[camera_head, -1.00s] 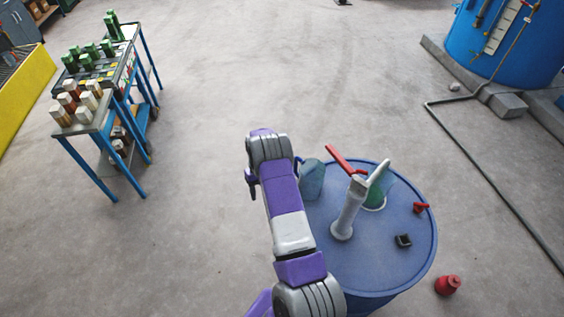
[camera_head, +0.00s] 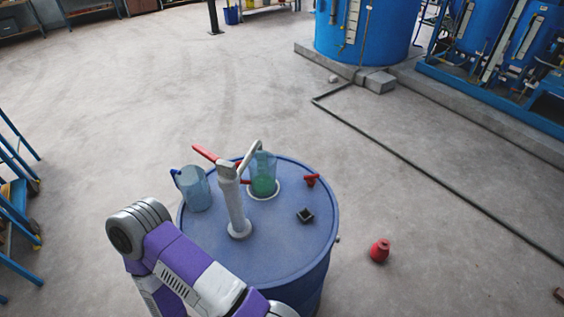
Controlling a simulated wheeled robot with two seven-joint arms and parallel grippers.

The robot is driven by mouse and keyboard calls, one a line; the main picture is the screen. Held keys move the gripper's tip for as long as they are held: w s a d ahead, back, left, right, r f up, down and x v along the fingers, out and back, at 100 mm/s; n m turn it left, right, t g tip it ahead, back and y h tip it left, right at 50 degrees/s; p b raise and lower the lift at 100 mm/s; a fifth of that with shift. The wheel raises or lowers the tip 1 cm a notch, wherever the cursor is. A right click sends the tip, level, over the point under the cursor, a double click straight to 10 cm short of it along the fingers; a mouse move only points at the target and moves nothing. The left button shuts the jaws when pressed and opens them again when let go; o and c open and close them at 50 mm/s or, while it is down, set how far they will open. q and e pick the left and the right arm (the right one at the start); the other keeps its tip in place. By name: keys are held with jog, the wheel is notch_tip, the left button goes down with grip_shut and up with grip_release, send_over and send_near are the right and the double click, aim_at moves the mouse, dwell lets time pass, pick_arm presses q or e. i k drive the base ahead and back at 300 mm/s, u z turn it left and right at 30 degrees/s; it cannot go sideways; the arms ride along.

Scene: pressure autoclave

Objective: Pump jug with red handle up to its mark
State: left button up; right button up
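A blue drum (camera_head: 290,245) stands at the bottom centre. A grey-white hand pump (camera_head: 234,203) rises upright from its top, with a red lever (camera_head: 205,154) pointing up and left. The pump's spout bends right to a clear jug (camera_head: 264,166) with green liquid in its lower part. A second clear bluish jug (camera_head: 195,190) with a blue handle stands left of the pump and looks empty. One of my purple and grey arms crosses the bottom left, left of the drum. Neither gripper shows.
A small red valve handle (camera_head: 311,180) and a black square piece (camera_head: 305,215) are on the drum top. A red object (camera_head: 380,250) lies on the floor to the right. Blue tanks (camera_head: 368,30) stand behind, with a floor pipe (camera_head: 420,170). A blue cart (camera_head: 15,190) is at the left edge.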

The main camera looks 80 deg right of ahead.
aim_at(207, 154)
jog(key=u, duration=3.75)
jog(key=i, duration=0.45)
jog(key=z, duration=5.85)
